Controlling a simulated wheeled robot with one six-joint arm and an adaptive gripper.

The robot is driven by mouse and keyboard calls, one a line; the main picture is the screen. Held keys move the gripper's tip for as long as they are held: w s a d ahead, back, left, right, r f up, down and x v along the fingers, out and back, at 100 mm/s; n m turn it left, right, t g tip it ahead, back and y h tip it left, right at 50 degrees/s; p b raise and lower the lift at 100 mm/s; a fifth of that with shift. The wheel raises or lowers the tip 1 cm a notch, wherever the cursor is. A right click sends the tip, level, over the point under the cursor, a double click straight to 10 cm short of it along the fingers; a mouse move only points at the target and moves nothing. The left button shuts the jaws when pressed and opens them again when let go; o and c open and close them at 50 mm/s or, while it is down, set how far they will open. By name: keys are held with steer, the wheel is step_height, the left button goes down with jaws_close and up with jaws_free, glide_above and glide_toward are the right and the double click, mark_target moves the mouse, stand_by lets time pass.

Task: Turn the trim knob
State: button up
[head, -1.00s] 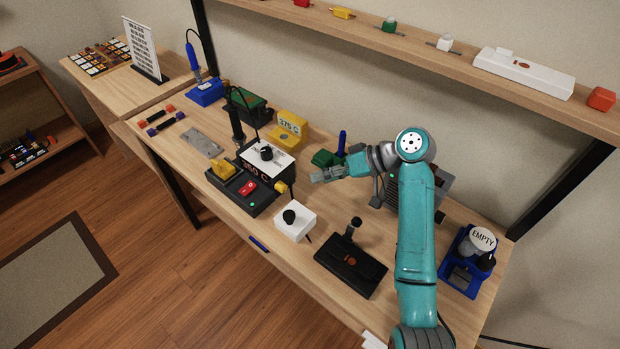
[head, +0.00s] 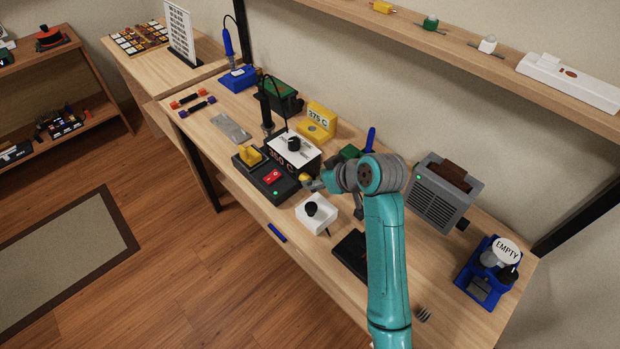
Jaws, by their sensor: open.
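A black soldering station (head: 268,184) with a red switch, a green light and a "350 C" display stands on the bench. A small yellow knob (head: 306,179) sticks out of its right side. A black knob (head: 293,143) is on its white top plate. Another black knob (head: 311,209) sits on a small white box in front. No label shows which is the trim knob. My gripper (head: 312,184) is open at the yellow knob, coming from the right. Its fingers are small and partly blend with the knob; I cannot tell whether they touch it.
A black case (head: 351,256) lies in front, partly behind my arm. A grey vented box (head: 440,190) and a blue stand marked EMPTY (head: 487,270) are at right. A yellow "375 C" block (head: 319,122) stands behind the station. A blue pen (head: 277,232) lies at the front edge.

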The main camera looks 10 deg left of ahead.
mark_target(305, 178)
steer(key=shift+x, duration=2.25)
jaws_close()
